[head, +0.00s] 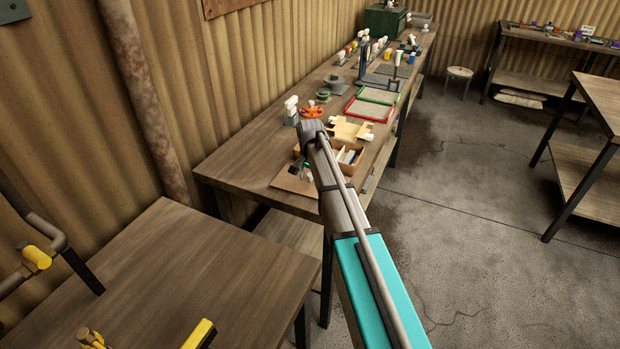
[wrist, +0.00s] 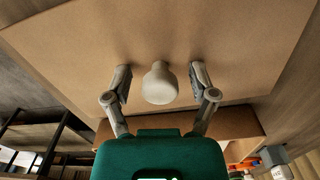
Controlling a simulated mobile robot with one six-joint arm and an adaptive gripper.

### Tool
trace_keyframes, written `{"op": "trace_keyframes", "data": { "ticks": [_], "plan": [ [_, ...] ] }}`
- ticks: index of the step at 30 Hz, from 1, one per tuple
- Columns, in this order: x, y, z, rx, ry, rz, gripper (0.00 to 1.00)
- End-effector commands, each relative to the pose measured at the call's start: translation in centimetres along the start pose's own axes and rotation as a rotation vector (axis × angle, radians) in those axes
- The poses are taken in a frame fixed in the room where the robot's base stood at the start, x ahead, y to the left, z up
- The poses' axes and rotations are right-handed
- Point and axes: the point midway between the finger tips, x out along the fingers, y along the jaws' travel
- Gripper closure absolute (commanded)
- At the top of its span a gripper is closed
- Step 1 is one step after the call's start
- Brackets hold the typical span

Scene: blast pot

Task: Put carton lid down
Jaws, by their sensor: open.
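The carton lid (wrist: 80,50) is a flat tan-brown panel filling much of the wrist view, with a pale rounded knob (wrist: 160,84) on its face. My gripper (wrist: 160,80) is open, with one finger on each side of the knob and a visible gap to both. In the head view, a brown panel that looks like the lid (head: 284,183) lies at the near end of the long bench, beside an open carton (head: 352,146) with small items inside. My gripper is small there and partly hidden by my arm. Whether the lid lies fully flat is unclear.
The long wooden bench (head: 240,165) carries a cream tray (head: 350,130), red and green frames (head: 368,107), an orange part (head: 312,111) and several bottles close to the carton. Bare bench top lies left of the lid. A nearer table (head: 190,260) is mostly clear.

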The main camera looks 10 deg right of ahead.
Motion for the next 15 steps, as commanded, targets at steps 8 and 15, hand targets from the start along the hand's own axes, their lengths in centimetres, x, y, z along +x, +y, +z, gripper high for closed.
{"op": "trace_keyframes", "data": {
  "ticks": [8, 15],
  "plan": [
    [-0.8, 0.0, 0.0, 0.0, 0.0, 0.0, 0.26],
    [-2.5, 0.0, 0.0, 0.0, 0.0, 0.0, 0.26]
  ]
}}
